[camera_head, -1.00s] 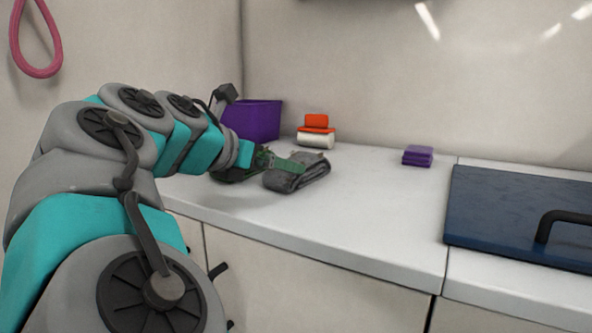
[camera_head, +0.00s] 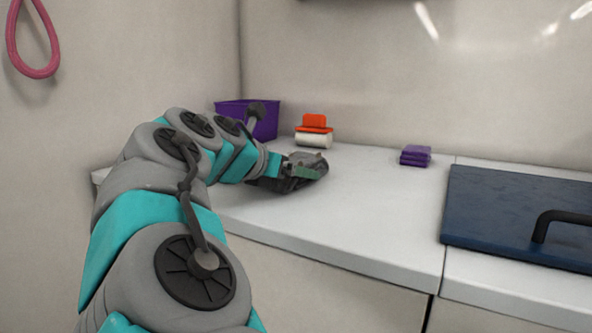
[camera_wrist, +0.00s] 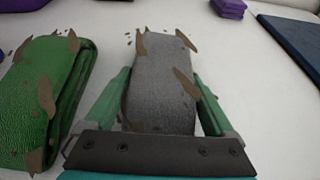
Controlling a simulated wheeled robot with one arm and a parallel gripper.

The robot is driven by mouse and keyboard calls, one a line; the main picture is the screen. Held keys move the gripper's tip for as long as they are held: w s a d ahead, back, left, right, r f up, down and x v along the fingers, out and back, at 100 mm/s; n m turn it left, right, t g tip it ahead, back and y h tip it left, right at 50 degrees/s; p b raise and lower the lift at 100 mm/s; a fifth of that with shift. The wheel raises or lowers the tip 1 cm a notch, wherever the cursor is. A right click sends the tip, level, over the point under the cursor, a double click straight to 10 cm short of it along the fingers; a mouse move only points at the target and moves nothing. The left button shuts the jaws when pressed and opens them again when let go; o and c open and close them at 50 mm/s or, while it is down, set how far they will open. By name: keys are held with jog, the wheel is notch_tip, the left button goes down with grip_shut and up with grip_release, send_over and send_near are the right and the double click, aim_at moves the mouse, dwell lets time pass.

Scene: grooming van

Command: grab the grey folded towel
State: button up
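The grey folded towel (camera_wrist: 160,88) lies on the white counter, with brown flecks around its edges in the wrist view. In the head view the towel (camera_head: 312,162) is partly hidden by my gripper (camera_head: 300,169). In the wrist view my gripper (camera_wrist: 161,77) is open, with one green finger on each side of the towel. The left finger is very close to the towel's left side, and a narrow gap shows near the base of the right finger. I cannot tell whether either finger touches it.
A green folded cloth (camera_wrist: 40,95) with brown flecks lies just left of my gripper. A purple bin (camera_head: 262,118), an orange-and-white item (camera_head: 314,132) and purple folded cloths (camera_head: 416,156) stand farther back. A dark blue panel (camera_head: 510,210) is at right. The counter's middle is clear.

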jog(key=c, duration=0.8)
jog(key=shift+c, duration=0.2)
